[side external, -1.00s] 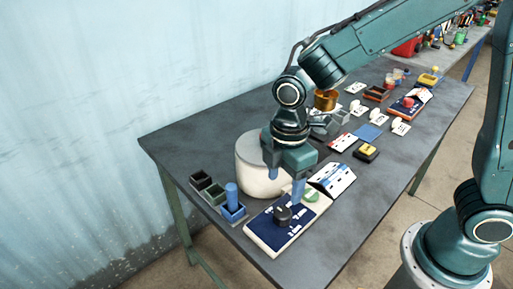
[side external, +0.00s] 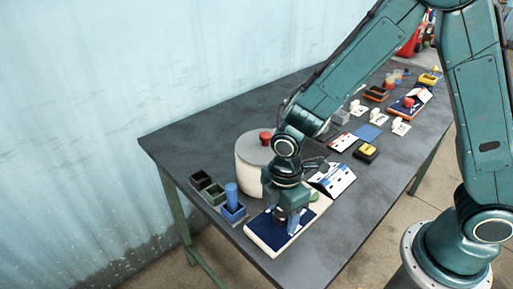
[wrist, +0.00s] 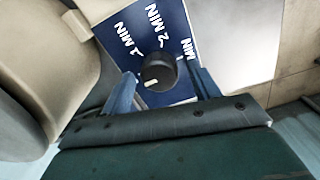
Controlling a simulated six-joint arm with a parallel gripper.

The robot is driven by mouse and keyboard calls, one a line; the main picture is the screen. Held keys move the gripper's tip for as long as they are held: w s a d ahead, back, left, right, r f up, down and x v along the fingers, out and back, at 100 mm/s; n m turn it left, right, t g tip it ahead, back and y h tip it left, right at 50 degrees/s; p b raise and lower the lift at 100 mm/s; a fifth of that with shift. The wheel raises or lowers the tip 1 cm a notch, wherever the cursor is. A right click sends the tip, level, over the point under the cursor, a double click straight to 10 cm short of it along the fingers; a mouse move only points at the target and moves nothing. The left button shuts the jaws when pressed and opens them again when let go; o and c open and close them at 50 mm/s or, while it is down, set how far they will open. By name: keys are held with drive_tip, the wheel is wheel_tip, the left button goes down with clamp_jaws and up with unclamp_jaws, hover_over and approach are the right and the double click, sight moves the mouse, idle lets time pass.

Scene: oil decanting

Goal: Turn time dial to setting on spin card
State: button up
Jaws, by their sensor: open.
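The time dial (wrist: 160,68) is a round black knob on a dark blue panel (wrist: 185,20) with white labels "1 MIN", "2 MIN" and a third "MIN" partly hidden. Its pale pointer mark (wrist: 152,82) faces the lower left in the wrist view. My gripper (side external: 285,224) is low over the white-edged panel (side external: 256,240) in the side view, hiding the dial there. In the wrist view its blue fingers stand open on either side of the dial; contact cannot be told. A white tented card with blue markings (side external: 333,179) stands behind the panel; its text is unreadable, and I cannot tell whether it is the spin card.
A large white drum (side external: 250,172) with a red knob (side external: 265,137) stands close behind my gripper. To the left are small bins, one holding a blue peg (side external: 231,195). A black block with a yellow top (side external: 366,151) and several cards lie farther right. The front right tabletop is clear.

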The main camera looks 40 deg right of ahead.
drive_tip(key=c, duration=1)
drive_tip(key=shift+m, duration=0.5)
drive_tip(key=m, duration=0.5)
drive_tip(key=shift+w, duration=0.1)
drive_tip(key=m, duration=0.6)
drive_tip(key=shift+d, duration=0.1)
drive_tip(key=o, duration=1)
